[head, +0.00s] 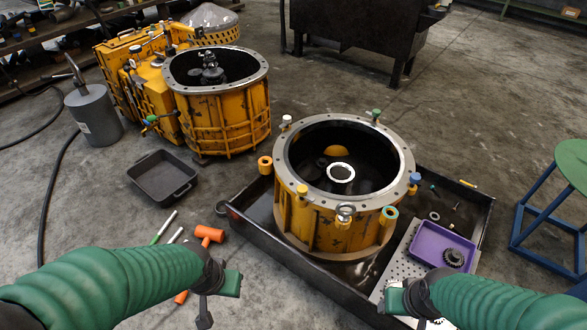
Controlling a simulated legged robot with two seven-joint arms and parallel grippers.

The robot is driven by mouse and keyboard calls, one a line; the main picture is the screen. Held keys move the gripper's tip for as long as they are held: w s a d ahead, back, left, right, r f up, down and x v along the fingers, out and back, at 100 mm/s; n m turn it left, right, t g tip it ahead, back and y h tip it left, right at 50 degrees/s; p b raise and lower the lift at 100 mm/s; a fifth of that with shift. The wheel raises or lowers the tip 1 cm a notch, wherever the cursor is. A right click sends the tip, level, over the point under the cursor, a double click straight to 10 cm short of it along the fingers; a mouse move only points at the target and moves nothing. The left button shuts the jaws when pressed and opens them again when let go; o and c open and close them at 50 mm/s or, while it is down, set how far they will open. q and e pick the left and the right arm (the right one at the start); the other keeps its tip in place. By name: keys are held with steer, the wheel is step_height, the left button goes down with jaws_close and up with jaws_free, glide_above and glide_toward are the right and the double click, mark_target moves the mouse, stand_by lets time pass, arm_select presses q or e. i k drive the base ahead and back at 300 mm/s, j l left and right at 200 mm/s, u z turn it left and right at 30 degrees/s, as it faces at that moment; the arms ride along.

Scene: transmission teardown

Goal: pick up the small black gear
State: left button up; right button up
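The small black gear (453,257) lies in the right part of a shallow purple tray (428,234). The tray rests on a perforated grey plate (391,284) at the right side of a large black tray. My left gripper (216,298) is low in the picture, left of the black tray and well away from the gear. My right gripper (409,306) is below and left of the gear, near the front of the perforated plate, and apart from the gear. My wrists partly cover both grippers, so their finger gaps are unclear.
A tall yellow housing (310,219) with a white ring (341,172) inside stands in the black tray (276,236), left of the purple tray. Small loose parts (434,215) lie behind the purple tray. An orange mallet (207,233) lies on the floor. A green-topped stool (573,160) stands right.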

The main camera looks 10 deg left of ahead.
mark_target(322, 163)
steer(key=i+j+u, duration=0.65)
steer(key=i, duration=0.2)
steer(key=l, duration=0.1)
